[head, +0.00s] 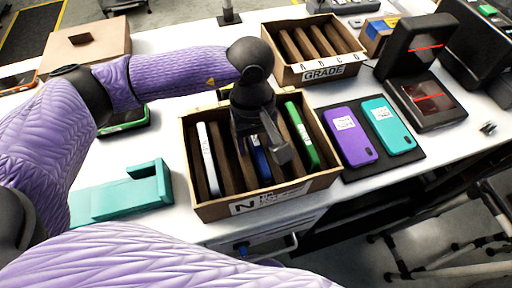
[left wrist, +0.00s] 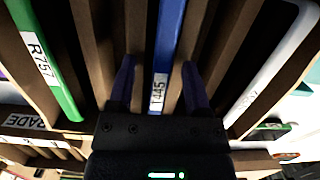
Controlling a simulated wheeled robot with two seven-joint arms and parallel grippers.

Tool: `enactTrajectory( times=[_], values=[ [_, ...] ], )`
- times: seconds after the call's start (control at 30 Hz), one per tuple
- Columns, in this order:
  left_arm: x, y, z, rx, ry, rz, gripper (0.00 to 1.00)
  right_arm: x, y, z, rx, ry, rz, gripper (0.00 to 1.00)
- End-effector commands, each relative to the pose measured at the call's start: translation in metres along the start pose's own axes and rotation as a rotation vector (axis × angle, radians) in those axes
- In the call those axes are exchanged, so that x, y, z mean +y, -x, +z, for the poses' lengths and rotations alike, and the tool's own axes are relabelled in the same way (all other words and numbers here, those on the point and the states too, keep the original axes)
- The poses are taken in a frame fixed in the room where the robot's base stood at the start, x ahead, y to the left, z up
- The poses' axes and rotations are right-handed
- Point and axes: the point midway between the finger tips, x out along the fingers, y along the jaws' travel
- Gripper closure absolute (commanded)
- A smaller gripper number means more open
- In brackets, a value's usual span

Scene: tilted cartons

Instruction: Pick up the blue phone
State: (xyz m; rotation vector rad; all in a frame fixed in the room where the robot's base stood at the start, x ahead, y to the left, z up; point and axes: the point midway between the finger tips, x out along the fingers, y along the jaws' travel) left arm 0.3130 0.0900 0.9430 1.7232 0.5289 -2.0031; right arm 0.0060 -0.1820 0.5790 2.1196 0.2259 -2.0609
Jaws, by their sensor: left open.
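The blue phone (head: 261,166) stands on edge in a middle slot of the near tilted carton (head: 213,211), partly hidden by my left gripper. My left gripper (head: 262,148) points down into this carton. In the left wrist view the blue phone (left wrist: 171,42), with a white label reading 1445, lies between the two open fingers (left wrist: 158,68). I see gaps beside the phone, so the fingers look apart from it. My right gripper is not in view.
A white phone (head: 208,158) and a green phone (head: 302,135) stand in the same carton, split by brown dividers. A GRADE carton (head: 323,73) is behind. Purple (head: 349,136) and teal (head: 388,125) phones lie on a dark mat at right. A teal holder (head: 125,194) is at left.

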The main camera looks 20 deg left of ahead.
Motion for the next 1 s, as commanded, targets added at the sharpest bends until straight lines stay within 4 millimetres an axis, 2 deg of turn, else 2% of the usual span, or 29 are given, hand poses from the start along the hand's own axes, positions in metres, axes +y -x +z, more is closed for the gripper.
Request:
enactTrajectory(
  times=[0.13,0.4,0.43,0.8,0.87,1.0],
  values=[
    [0.0,0.001,0.0,0.0,0.0,0.0,0.39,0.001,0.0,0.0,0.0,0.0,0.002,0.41],
    [0.0,0.001,0.0,-0.001,0.0,0.0,0.96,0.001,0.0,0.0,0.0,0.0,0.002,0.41],
    [0.0,0.001,0.0,-0.001,0.0,0.0,1.0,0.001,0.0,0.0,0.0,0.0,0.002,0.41],
    [0.001,0.005,0.001,0.0,0.0,0.002,1.0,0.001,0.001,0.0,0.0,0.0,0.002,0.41],
    [0.001,0.015,0.002,0.001,-0.001,0.004,1.0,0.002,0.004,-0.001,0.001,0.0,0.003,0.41],
    [0.001,0.054,0.008,0.004,-0.002,0.006,1.0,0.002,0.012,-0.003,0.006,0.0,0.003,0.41]
  ],
)
